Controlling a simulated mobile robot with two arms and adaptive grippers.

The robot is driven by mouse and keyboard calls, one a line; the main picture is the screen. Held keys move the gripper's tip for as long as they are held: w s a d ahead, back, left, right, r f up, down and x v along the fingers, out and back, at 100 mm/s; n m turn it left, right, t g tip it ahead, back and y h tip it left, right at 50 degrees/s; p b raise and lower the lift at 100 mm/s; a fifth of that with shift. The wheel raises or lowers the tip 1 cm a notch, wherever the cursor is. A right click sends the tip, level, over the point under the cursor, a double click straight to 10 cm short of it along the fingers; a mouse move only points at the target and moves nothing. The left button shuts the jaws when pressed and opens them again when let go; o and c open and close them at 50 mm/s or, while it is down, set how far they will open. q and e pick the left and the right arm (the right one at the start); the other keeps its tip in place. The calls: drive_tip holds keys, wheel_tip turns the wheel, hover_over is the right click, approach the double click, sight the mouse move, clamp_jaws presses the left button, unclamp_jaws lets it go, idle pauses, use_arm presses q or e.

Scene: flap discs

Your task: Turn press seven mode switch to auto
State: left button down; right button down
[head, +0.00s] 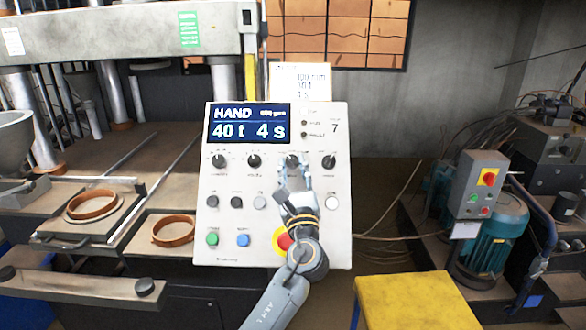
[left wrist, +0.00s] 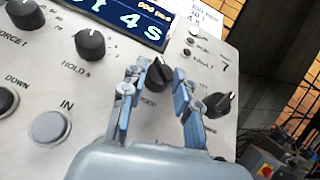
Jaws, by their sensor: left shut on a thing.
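The white control panel (head: 270,185) is marked 7 and its display (head: 248,124) reads HAND, 40 t, 4 s. A row of black rotary knobs runs below the display. My left gripper (head: 292,172) is at the third knob from the left (head: 292,160). In the left wrist view the fingers of my left gripper (left wrist: 158,92) stand on both sides of this black knob (left wrist: 158,72), shut on it. Its label is partly hidden by the fingers. The fourth knob (head: 329,162) is just to the right and also shows in the left wrist view (left wrist: 218,104). My right gripper is out of view.
Coloured buttons sit lower on the panel, with a red stop button (head: 283,241) partly behind my left arm. A press with orange rings (head: 92,205) stands at the left. A yellow platform (head: 415,303) and a teal motor (head: 490,240) are at the right.

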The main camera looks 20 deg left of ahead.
use_arm(q)
drive_tip(key=shift+a+r+m+t+h+p, duration=0.15)
drive_tip(key=shift+m+t+h+p, duration=0.15)
drive_tip(key=shift+m+h+p, duration=0.5)
drive_tip(key=m+h+p, duration=0.1)
drive_tip(key=m+h, duration=0.1)
drive_tip(key=m+h+p, duration=0.2)
drive_tip(key=m+t+h+p, duration=0.1)
drive_tip(key=m+h, duration=0.1)
drive_tip(key=shift+s+a+m+h+p, duration=0.1)
drive_tip(key=shift+a+m+h+p, duration=0.2)
drive_tip(key=shift+m+p, duration=0.1)
drive_tip(key=m+h+p, duration=0.1)
drive_tip(key=m+h, duration=0.2)
drive_tip(key=shift+a+m+h+p, duration=0.15)
drive_tip(key=shift+m+h+p, duration=0.15)
drive_tip(key=shift+m+h, duration=0.1)
drive_tip(key=shift+a+m+g+h+p, duration=0.1)
drive_tip(key=shift+m+g+h+p, duration=0.35)
drive_tip(key=shift+m+g+h, duration=0.7)
drive_tip(key=shift+m+t+h, duration=0.25)
drive_tip(key=shift+m+h, duration=0.2)
drive_tip(key=c, duration=1)
unclamp_jaws()
drive_tip(key=v, duration=1.2)
